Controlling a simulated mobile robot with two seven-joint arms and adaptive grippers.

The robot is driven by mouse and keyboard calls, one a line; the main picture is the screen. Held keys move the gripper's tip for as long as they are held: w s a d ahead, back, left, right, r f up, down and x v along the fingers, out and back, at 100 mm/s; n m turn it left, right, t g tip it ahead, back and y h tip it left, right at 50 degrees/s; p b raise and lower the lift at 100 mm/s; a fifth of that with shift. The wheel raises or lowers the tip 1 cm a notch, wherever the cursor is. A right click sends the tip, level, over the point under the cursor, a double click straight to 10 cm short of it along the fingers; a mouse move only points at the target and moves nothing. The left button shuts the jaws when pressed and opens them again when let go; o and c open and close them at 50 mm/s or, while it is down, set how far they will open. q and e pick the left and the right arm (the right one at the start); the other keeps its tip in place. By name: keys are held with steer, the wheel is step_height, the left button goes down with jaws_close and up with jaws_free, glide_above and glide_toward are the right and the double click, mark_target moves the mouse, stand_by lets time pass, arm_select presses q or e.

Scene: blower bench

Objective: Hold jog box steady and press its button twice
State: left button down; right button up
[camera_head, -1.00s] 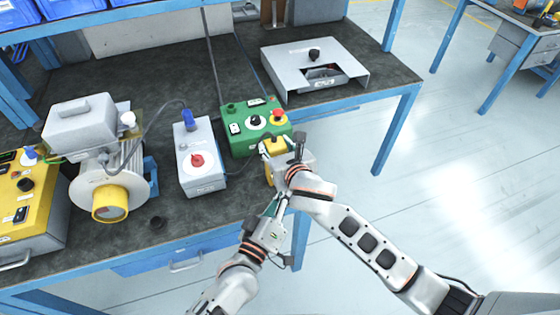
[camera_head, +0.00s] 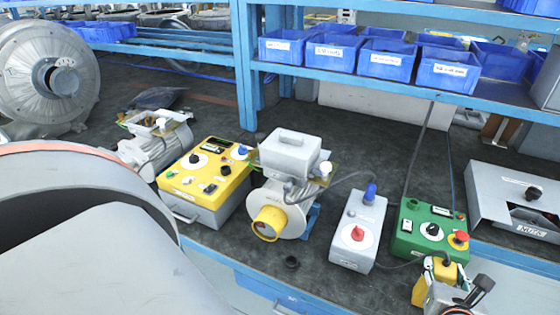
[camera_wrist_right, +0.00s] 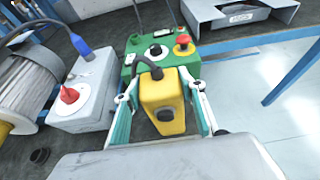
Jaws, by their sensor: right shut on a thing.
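The jog box (camera_wrist_right: 160,98) is a small yellow box with a dark cable at its top and dark round buttons on its face. My right gripper (camera_wrist_right: 162,92) has a finger on each side of it and is shut on it. In the head view the jog box (camera_head: 446,271) shows at the lower right, partly hidden by my right gripper (camera_head: 434,284), in front of the green control box (camera_head: 405,237). My left gripper is in neither view now, so its place relative to the jog box cannot be told.
A grey box with a red knob (camera_head: 345,250), a motor unit (camera_head: 292,216) and a yellow-topped control box (camera_head: 215,178) stand along the bench. A grey metal housing (camera_head: 490,207) is at the right. Blue bins (camera_head: 335,57) fill the shelf above. Open floor shows right of the bench.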

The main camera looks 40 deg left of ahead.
steer(key=o, duration=1.4)
steer(key=shift+s, duration=0.1)
